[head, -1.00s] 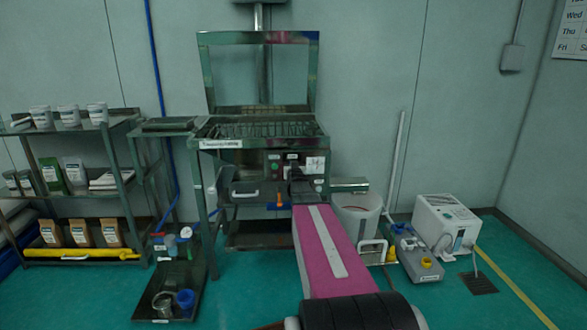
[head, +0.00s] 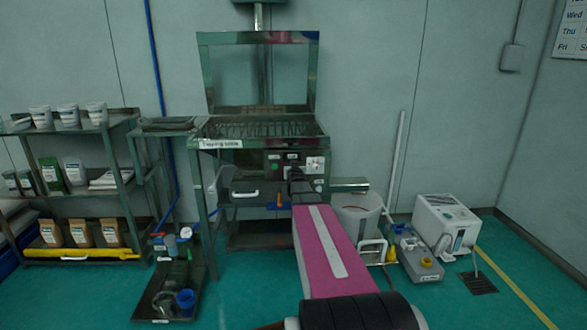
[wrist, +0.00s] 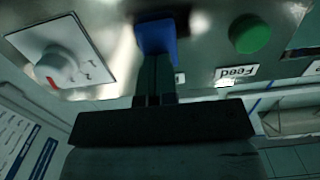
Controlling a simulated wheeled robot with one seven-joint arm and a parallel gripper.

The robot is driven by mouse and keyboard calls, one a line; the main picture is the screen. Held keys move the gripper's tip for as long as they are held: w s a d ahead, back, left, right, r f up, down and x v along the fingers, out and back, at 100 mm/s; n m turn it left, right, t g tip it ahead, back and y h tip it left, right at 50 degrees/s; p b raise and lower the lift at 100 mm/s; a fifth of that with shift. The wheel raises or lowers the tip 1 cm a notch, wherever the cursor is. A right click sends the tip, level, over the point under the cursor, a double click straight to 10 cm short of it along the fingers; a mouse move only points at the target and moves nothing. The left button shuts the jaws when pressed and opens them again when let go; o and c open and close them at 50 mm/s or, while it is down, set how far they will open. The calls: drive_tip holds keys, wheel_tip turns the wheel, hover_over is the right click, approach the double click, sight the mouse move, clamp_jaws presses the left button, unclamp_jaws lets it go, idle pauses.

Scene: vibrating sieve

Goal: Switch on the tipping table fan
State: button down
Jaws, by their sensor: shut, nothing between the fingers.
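The tipping table (head: 262,127) stands against the back wall, with a dark control panel (head: 283,157) on its front. My gripper (wrist: 155,62) is shut and empty, pointing at the panel between knob and green button. A blue piece (wrist: 157,36) is at its fingertips; I cannot tell whether it is a control. My gripper hides the panel's middle.
A handled drawer (head: 243,190) is below the panel. A shelf rack (head: 80,190) with tubs and bags stands left. A low tray (head: 172,275) with cups is on the floor. A bucket (head: 355,212) and a white machine (head: 446,222) stand right.

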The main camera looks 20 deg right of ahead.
drive_tip(key=v, duration=1.4)
drive_tip(key=s+a+f+n+g+y, duration=0.1)
drive_tip(key=s+a+f+g+y, duration=0.3)
drive_tip(key=a+f, duration=0.45)
drive_tip(key=s+a+f+n+g, duration=0.1)
drive_tip(key=s+a+f+g, duration=0.4)
drive_tip(key=s, duration=0.3)
drive_tip(key=s+a+f+n+g, duration=0.1)
drive_tip(key=s+a+f+g, duration=0.5)
drive_tip(key=s+f+g, duration=0.1)
drive_tip(key=s+f, duration=0.1)
drive_tip(key=s, duration=0.1)
drive_tip(key=shift+s+a+g+y, duration=0.2)
drive_tip(key=shift+s+g+y, duration=0.15)
drive_tip(key=shift+g+y, duration=0.05)
